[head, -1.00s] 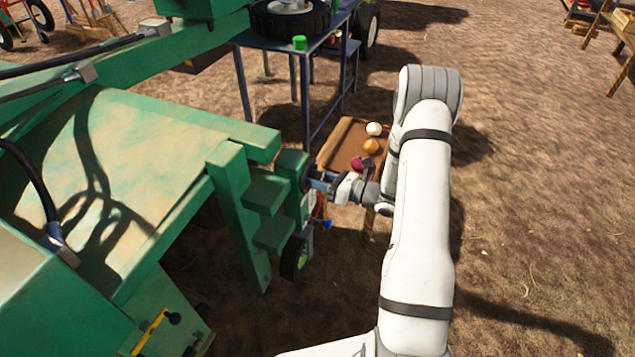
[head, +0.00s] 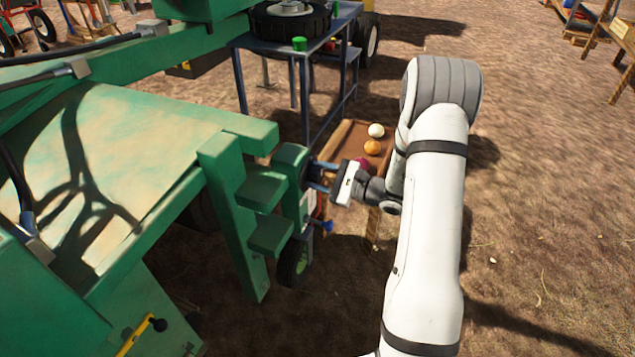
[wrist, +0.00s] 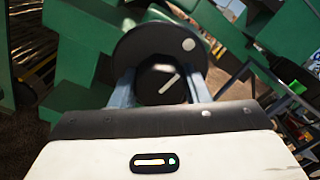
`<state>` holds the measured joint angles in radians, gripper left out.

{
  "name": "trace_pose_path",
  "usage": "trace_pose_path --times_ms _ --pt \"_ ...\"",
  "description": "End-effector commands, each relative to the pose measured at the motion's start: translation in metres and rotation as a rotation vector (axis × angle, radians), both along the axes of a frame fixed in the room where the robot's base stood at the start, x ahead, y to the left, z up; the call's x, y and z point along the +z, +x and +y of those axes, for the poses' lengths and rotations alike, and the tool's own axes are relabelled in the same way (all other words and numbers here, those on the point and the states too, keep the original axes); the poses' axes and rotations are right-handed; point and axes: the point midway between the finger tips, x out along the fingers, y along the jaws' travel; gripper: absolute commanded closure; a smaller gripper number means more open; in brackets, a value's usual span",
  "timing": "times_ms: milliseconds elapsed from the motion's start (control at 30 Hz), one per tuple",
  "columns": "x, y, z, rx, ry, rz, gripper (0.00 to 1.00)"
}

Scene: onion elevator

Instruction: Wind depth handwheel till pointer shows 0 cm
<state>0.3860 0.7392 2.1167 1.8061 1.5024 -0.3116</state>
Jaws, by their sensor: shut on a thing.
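The depth handwheel is a dark disc with a pale dot (wrist: 145,48) and a black hub with a white line (wrist: 168,92). It sits on the green machine's outer post (head: 288,158), mostly hidden behind my gripper in the head view. My gripper (wrist: 160,88) has its two blue-grey fingers on either side of the hub, shut on it. In the head view my gripper (head: 317,176) reaches in from the right. A small pale plate (head: 308,200) shows on the post below the wheel. No pointer reading is legible.
A black-tyred small wheel (head: 294,262) hangs below the post. A brown tray (head: 345,148) with several onions stands just behind my gripper. A blue-framed table (head: 300,55) is further back. The dirt ground to the right is open.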

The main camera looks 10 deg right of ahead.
Motion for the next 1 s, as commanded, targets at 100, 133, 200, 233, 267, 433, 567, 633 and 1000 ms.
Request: trace_pose_path --times_ms 100,133,200,233,267,433,567,633,1000 --pt "-0.0037 -0.0016 0.0019 0.006 -0.040 -0.056 0.81" --pt "-0.0035 -0.0017 0.0020 0.006 -0.049 -0.068 0.81" --pt "-0.0028 -0.0017 0.0020 0.006 -0.068 -0.094 0.81" --pt "-0.0027 -0.0017 0.0021 0.006 -0.074 -0.103 0.81" --pt "-0.0026 -0.0018 0.0022 0.006 -0.081 -0.112 0.81" --pt "-0.0018 -0.0021 0.0024 0.008 -0.105 -0.145 0.81" --pt "-0.0011 -0.0022 0.0026 0.008 -0.113 -0.156 0.81" --pt "-0.0010 -0.0023 0.0027 0.008 -0.114 -0.157 0.81" --pt "-0.0011 -0.0024 0.0030 0.009 -0.114 -0.156 0.53"
